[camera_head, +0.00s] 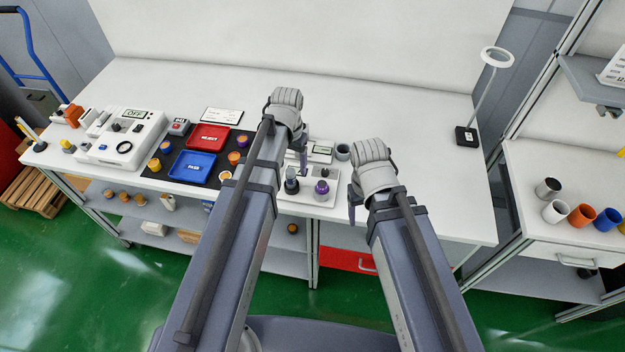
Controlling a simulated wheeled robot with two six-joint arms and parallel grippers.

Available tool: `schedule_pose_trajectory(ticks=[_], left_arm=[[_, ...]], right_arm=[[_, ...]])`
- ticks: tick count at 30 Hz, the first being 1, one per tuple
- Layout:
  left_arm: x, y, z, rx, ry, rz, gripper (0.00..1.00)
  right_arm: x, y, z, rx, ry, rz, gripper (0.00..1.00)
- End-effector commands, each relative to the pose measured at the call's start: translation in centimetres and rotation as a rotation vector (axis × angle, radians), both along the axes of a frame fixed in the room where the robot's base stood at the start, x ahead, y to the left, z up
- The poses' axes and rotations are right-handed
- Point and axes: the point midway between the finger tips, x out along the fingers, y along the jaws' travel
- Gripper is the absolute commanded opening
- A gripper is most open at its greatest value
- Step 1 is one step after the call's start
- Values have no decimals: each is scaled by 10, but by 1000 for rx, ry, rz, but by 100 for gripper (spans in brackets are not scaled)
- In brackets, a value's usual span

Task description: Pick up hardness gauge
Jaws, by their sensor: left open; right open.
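A white tray (312,198) lies near the front edge of the table, between my two arms. On it stand a dark upright device (291,184) and a purple-topped round piece (321,188). The dark device may be the hardness gauge, but it is too small to tell for sure. My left gripper (302,160) is open, above the back of this tray; my wrist and arm hide part of it. My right gripper (354,204) is open and empty, just right of the tray and apart from it.
A red tray (208,137) and a blue tray (192,167) lie on a black mat, with several small potted pieces around. A white test unit (121,138) stands at left. A grey cup (342,152) is behind the tray. A ring lamp (466,137) stands at right; the table before it is clear.

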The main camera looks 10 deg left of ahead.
Motion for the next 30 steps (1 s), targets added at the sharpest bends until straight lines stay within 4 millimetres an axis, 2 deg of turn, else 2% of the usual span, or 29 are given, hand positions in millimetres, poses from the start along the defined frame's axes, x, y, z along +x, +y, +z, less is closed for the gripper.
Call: schedule_pose_trajectory(ticks=[7,15,23,30], left_arm=[[3,4,-3,-3,-2,3,74],[3,4,-27,-3,-2,2,74],[3,5,-29,-2,-1,3,74],[5,9,-52,-2,-1,3,74]], right_arm=[[0,0,-3,0,0,0,69],[0,0,-27,0,0,0,69],[0,0,-29,0,0,-1,69],[0,0,-52,0,0,-1,69]])
